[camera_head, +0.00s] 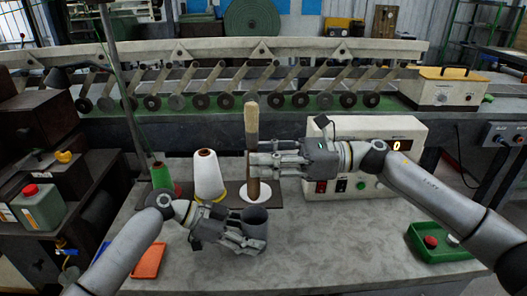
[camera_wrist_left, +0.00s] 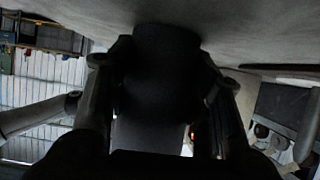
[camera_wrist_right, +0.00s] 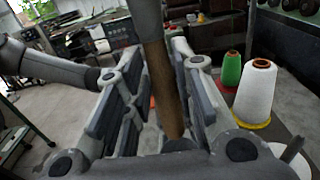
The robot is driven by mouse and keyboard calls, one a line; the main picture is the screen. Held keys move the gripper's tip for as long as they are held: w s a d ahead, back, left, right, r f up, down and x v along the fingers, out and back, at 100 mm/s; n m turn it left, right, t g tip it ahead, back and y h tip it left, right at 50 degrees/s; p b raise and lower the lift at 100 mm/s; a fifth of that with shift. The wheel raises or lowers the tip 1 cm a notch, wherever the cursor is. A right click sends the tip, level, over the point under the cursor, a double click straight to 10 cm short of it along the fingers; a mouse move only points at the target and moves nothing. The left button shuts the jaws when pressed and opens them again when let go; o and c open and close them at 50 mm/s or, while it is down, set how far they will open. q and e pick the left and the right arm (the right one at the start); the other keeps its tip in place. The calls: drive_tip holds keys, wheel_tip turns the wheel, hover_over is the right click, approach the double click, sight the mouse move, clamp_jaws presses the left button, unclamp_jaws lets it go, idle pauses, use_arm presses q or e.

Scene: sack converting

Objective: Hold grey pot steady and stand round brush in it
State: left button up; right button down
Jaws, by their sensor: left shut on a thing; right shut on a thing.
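The grey pot (camera_head: 256,217) stands on the grey bench top. My left gripper (camera_head: 246,241) is shut on it from the left and front. In the left wrist view the pot (camera_wrist_left: 160,70) is a dark shape between the fingers. The round brush (camera_head: 251,118) is upright, with its tan end up and its brown handle down. My right gripper (camera_head: 256,160) is shut around its handle. In the right wrist view the handle (camera_wrist_right: 165,90) runs between the two finger pads. In the head view the handle's lower end shows just above the pot's rim, apart from its opening.
A white disc (camera_head: 264,192) lies behind the pot. A white thread cone (camera_head: 208,175) and a green one (camera_head: 161,176) stand to the left. A white control box (camera_head: 385,165) is behind right. An orange tray (camera_head: 148,261) and green tray (camera_head: 440,243) flank open bench.

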wheel_tip(320, 180, down, 11)
idle(1.1)
drive_tip(key=c, duration=1.1)
unclamp_jaws()
drive_tip(key=d, duration=1.2)
use_arm(q)
drive_tip(key=o, duration=0.9)
drive_tip(key=shift+a, duration=0.1)
